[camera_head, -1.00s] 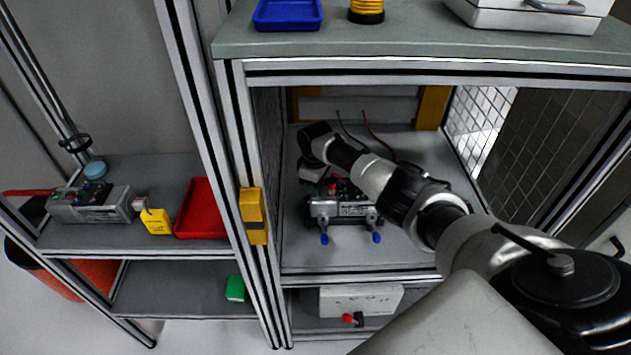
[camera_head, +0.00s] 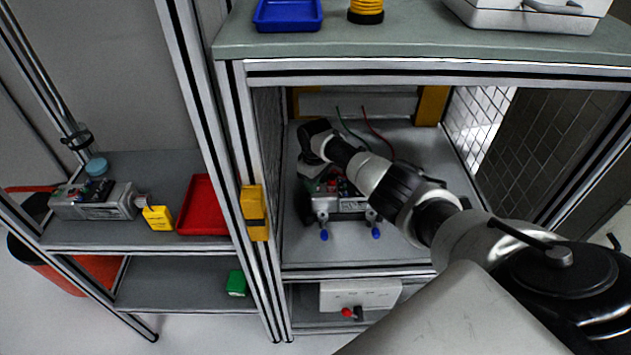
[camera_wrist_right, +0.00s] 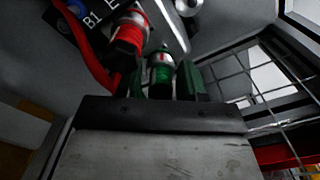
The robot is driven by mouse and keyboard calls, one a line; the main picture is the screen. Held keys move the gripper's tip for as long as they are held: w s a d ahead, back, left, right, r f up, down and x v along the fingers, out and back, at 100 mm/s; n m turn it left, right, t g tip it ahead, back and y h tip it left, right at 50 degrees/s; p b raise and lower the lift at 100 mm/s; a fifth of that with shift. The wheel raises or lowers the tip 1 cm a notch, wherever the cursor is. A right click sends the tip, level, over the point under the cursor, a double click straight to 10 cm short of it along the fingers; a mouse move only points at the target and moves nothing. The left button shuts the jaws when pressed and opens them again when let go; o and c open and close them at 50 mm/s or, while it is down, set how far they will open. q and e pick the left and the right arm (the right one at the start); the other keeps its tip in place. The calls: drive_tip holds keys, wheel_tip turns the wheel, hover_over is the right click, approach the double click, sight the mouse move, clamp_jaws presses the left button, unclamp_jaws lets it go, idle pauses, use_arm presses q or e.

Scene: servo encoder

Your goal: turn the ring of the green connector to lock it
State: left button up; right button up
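In the right wrist view the green connector (camera_wrist_right: 160,72) stands at the device's face, with a ribbed green ring and a red mark. My right gripper (camera_wrist_right: 163,80) has one dark green finger on each side of it. Narrow gaps show between the fingers and the connector, so the gripper looks open around it. In the head view the device (camera_head: 345,207) sits on the shelf inside the frame. My right arm reaches over it from the right and hides the connector. My left gripper is not in view.
A red connector with a red cable (camera_wrist_right: 128,38) is close left of the green one. A wire mesh panel (camera_wrist_right: 275,85) stands to the right. In the head view, frame posts (camera_head: 240,150) and the worktop (camera_head: 420,52) bound the opening. A second device (camera_head: 95,203) stands on the left shelf.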

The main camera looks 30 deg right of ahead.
drive_tip(key=shift+o, duration=1.4)
wheel_tip(320, 180, up, 10)
drive_tip(key=shift+r+p, duration=0.2)
drive_tip(key=shift+p, duration=0.4)
drive_tip(key=shift+r, duration=0.2)
